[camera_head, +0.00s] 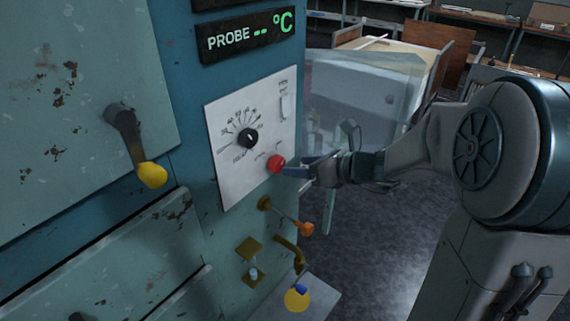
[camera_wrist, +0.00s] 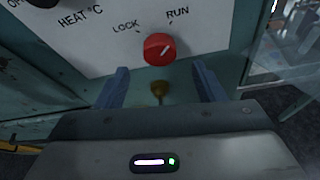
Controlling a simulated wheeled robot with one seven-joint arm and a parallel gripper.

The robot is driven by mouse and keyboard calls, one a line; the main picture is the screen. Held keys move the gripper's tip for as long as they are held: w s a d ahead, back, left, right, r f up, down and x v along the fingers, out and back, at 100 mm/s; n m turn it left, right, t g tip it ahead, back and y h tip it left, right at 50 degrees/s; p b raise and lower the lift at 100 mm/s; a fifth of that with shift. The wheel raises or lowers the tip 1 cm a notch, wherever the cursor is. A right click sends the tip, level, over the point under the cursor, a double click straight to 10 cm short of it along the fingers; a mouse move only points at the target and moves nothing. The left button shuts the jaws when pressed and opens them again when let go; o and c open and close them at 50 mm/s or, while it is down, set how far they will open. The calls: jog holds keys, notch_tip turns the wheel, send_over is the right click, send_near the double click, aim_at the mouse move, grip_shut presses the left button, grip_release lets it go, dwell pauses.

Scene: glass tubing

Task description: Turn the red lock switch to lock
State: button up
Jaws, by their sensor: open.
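The red lock switch (camera_head: 276,164) is a round red knob low on the white control panel (camera_head: 229,171) of the blue cabinet. In the wrist view the red lock switch (camera_wrist: 160,49) sits below the printed words LOCK, at its upper left, and RUN, at its upper right. A white mark on its face points up and right, towards RUN. My gripper (camera_head: 296,169) is close to the switch from the right. In the wrist view my gripper (camera_wrist: 159,84) is open, its two blue fingers apart below the switch, with nothing between them. Contact is not visible.
A black heat dial (camera_head: 248,138) is on the same panel, up and left of the switch. A brass fitting (camera_head: 264,203) with an orange-tipped lever (camera_head: 305,228) is below. A yellow-ended handle (camera_head: 152,174) juts out at left. A clear pane (camera_head: 360,95) stands behind my gripper.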

aim_at(281, 165)
jog(key=shift+x, duration=2.75)
jog(key=c, duration=1)
